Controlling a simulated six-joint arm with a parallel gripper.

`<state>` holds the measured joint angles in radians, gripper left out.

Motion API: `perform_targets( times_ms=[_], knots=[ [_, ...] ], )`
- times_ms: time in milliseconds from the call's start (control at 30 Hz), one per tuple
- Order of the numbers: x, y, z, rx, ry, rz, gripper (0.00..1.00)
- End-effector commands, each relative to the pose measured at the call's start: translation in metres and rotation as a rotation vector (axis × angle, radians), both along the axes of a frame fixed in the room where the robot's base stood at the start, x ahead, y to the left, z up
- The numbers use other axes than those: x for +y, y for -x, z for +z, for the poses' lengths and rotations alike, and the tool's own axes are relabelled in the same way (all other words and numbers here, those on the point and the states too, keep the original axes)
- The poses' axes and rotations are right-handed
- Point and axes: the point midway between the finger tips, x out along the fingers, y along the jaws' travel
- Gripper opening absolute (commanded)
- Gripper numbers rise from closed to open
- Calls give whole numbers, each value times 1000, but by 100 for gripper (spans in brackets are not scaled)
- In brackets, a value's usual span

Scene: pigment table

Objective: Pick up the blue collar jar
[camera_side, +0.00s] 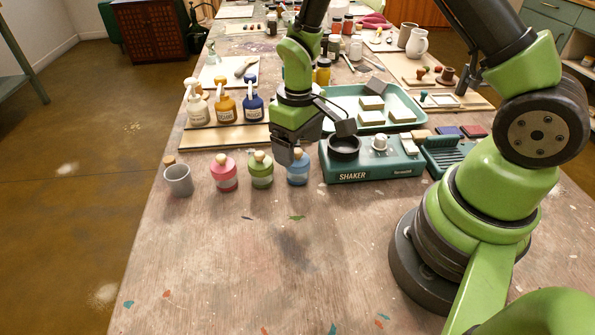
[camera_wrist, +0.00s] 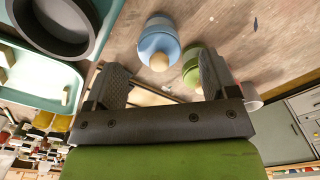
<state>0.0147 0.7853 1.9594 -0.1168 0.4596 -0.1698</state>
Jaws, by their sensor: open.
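The blue collar jar (camera_side: 298,172) stands upright on the table, at the right end of a row of small jars and left of the shaker. My gripper (camera_side: 288,155) is just above and beside it in the side view, and partly covers its top. In the wrist view my gripper (camera_wrist: 160,68) is open, with nothing between its fingers. The blue jar (camera_wrist: 157,37) shows ahead of the gap between the fingertips, its pale cork stopper toward me. The green jar (camera_wrist: 191,62) is close by it, partly hidden behind the right-hand finger.
The shaker (camera_side: 370,169) is close on the right. Pump bottles (camera_side: 225,108) on a board and a teal tray (camera_side: 413,98) are behind. The front table is mostly clear, with small chips.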

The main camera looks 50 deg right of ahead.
Motion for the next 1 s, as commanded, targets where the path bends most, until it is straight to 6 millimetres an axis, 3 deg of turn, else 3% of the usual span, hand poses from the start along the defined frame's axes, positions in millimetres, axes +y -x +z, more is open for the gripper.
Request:
perform_targets(
  times_ms=[333, 633, 667, 900, 1000],
  knots=[
    [-1, -1, -46, 3, 0, -2, 80],
    [-1, -2, -51, 0, 0, -2, 80],
    [-1, -2, -51, 0, 0, -2, 77],
    [-1, -2, -51, 0, 0, -2, 22],
    [-1, -2, -51, -1, 0, -2, 22]
  ],
)
